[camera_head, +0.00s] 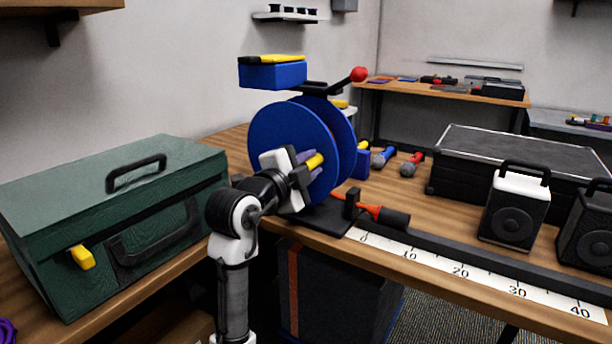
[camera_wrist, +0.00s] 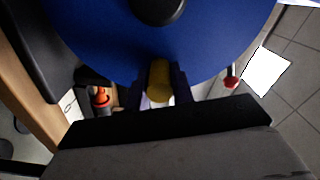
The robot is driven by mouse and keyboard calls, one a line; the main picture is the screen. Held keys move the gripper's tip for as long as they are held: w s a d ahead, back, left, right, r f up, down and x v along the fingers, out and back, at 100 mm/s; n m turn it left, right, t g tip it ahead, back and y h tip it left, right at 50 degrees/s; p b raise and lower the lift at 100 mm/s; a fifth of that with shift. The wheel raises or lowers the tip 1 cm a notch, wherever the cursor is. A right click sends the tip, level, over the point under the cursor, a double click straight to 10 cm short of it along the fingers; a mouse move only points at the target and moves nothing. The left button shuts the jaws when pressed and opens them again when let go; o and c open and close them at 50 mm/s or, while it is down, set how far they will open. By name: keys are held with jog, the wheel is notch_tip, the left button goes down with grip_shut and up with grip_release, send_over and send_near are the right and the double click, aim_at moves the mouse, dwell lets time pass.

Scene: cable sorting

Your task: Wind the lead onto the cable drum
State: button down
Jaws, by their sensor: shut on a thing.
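The cable drum (camera_head: 282,140) has blue round side plates and stands upright on a black base at the bench edge. Its blue plate (camera_wrist: 100,40) fills the top of the wrist view. My gripper (camera_head: 312,162) is at the near face of the drum, shut on a yellow crank handle (camera_head: 316,160). The handle (camera_wrist: 159,80) lies between my fingers in the wrist view. An orange lead end (camera_head: 369,210) with a black plug-like piece (camera_head: 395,218) lies by a black guide right of the drum. I cannot see how much lead is on the drum.
A green toolbox (camera_head: 120,210) stands close on the left. A red ball knob (camera_head: 359,74) on a black lever sits above the drum. A ruler strip (camera_head: 480,275) runs along the bench front. Speakers (camera_head: 515,205) and a black case (camera_head: 500,160) stand right.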

jog(key=shift+f+m+b, duration=0.7)
jog(key=shift+m+b, duration=0.3)
jog(key=shift+b, duration=0.05)
jog(key=c, duration=1.2)
grip_release()
jog(key=shift+s, duration=0.15)
jog(key=v, duration=1.3)
jog(key=shift+s+a+b, duration=0.25)
jog(key=shift+b, duration=0.05)
